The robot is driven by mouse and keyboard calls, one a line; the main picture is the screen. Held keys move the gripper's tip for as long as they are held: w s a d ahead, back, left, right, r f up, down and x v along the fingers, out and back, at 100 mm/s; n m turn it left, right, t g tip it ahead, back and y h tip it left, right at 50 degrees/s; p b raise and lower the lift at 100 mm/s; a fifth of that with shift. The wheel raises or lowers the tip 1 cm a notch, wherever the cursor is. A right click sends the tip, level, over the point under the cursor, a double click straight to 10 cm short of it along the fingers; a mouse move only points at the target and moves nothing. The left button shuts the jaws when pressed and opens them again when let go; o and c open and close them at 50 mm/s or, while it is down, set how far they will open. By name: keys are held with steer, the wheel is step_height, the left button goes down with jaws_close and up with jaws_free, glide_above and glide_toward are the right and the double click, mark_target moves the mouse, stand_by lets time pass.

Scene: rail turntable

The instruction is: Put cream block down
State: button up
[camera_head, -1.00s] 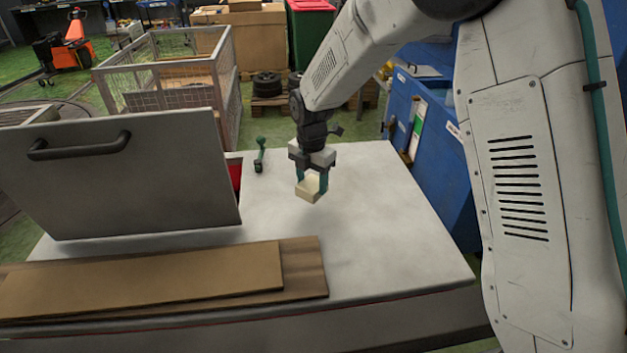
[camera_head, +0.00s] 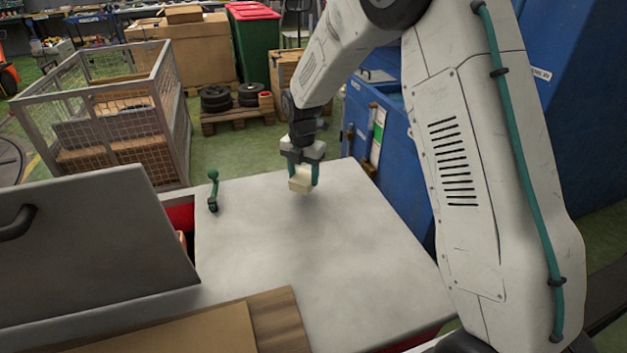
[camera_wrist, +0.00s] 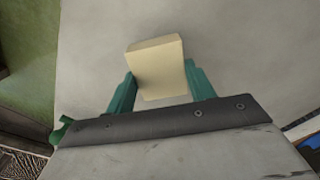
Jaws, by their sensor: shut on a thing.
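The cream block (camera_head: 300,180) is between the green fingers of my gripper (camera_head: 302,178), over the far part of the grey table top (camera_head: 300,245). In the wrist view the block (camera_wrist: 157,66) sits between the two green fingertips (camera_wrist: 160,88), slightly tilted, with the grey surface behind it. My gripper is shut on it. I cannot tell whether the block touches the table top or hangs just above it.
Brown boards (camera_head: 230,325) lie at the near edge. Blue cabinets (camera_head: 400,150) stand close on the right. The table around the block is clear.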

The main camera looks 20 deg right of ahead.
steer(key=d, duration=0.1)
steer(key=w+d, duration=0.1)
steer(key=d, duration=0.1)
steer(key=shift+w+d+f, duration=0.1)
steer(key=shift+w+f, duration=0.05)
steer(key=shift+w+d+f, duration=0.1)
steer(key=shift+d+f, duration=0.05)
steer(key=shift+f, duration=0.75)
steer(key=shift+d+f, duration=0.15)
steer(key=shift+f, duration=0.75)
steer(key=o, duration=1)
steer(key=shift+f, duration=0.15)
step_height(320, 180, up, 13)
steer(key=shift+f, duration=0.2)
